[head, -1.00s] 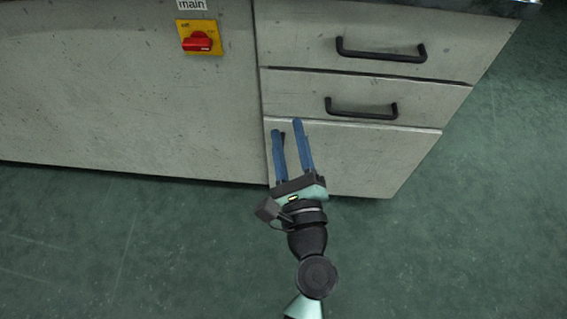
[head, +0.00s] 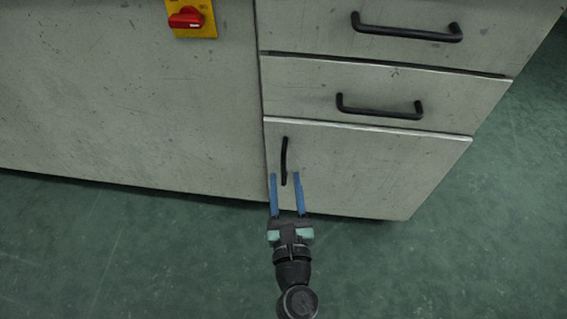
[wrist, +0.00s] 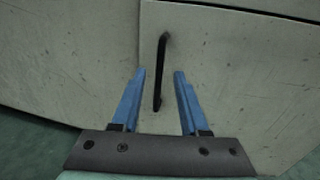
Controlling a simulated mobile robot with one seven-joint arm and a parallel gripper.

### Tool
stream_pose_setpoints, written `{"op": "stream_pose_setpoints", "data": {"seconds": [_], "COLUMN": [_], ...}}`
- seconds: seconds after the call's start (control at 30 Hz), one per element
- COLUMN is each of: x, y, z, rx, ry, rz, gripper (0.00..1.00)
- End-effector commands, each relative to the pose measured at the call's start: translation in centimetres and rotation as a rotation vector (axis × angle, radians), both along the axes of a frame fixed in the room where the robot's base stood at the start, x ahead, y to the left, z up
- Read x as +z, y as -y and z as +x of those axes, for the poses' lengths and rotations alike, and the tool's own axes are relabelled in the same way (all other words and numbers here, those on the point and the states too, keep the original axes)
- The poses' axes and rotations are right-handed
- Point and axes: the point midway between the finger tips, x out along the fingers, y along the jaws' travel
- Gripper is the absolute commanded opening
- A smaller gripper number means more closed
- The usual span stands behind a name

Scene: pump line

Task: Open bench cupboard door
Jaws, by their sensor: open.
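The bench cupboard door (head: 375,168) is the light grey, scuffed panel below two drawers in the head view, and it is shut. Its black vertical bar handle (head: 284,160) is near the door's left edge. The handle also shows in the wrist view (wrist: 161,72). My gripper (head: 285,175) has two blue fingers, spread apart and empty. In the wrist view the fingers (wrist: 160,72) point at the door, with the lower part of the handle showing between them. I cannot tell how far the fingertips are from the door.
Two drawers with black horizontal handles (head: 380,107) (head: 407,28) sit above the door. A red switch on a yellow plate (head: 191,18) is on the plain panel to the left. Green floor (head: 130,250) in front of the bench is clear.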

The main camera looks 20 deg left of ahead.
Motion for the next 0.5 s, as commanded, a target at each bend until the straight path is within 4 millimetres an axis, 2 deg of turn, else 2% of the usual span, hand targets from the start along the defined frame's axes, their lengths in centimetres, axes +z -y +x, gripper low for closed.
{"op": "stream_pose_setpoints", "data": {"seconds": [0.2, 0.5], "x": [0.0, 0.0], "y": [-1.7, -2.6], "z": [3.3, 5.0], "rx": [0.001, 0.000], "ry": [0.003, 0.001], "rz": [-0.001, -0.002], "gripper": [0.44, 0.44]}}
